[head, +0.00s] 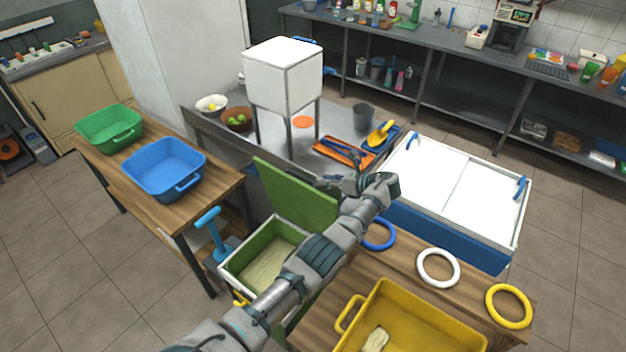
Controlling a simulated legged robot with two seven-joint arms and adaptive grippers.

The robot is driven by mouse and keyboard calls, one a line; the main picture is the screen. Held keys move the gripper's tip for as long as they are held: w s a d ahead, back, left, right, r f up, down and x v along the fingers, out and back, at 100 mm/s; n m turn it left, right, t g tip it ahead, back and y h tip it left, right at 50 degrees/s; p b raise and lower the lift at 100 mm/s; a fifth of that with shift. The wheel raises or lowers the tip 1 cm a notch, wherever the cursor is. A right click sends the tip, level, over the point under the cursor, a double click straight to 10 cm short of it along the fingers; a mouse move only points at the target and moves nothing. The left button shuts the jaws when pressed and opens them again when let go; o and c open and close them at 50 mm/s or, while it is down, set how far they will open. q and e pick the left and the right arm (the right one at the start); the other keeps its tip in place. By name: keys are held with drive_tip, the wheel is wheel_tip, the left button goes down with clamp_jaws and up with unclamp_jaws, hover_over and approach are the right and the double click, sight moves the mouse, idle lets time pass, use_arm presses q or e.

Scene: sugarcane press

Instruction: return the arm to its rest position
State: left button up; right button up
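My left arm reaches up from the bottom of the head view, over the green-lined box and the wooden table. My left gripper (332,182) is at its far end, bent toward the left, above the front edge of the metal counter and beside the white chest. The fingers are small and dark against the counter, so I cannot tell whether they are open or shut. No held object can be made out. My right arm and gripper are not in view.
An open green-lined box (262,262) lies under my forearm. A yellow bin (440,325) and blue, white (438,268) and yellow rings are on the near table. A white chest (455,190) stands right; an orange tray (345,153) and white press housing (283,75) are behind.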

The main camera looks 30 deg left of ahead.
use_arm(q)
drive_tip(key=v, duration=0.2)
drive_tip(key=shift+d+r, duration=0.1)
drive_tip(key=shift+d, duration=0.2)
drive_tip(key=shift+a, duration=0.1)
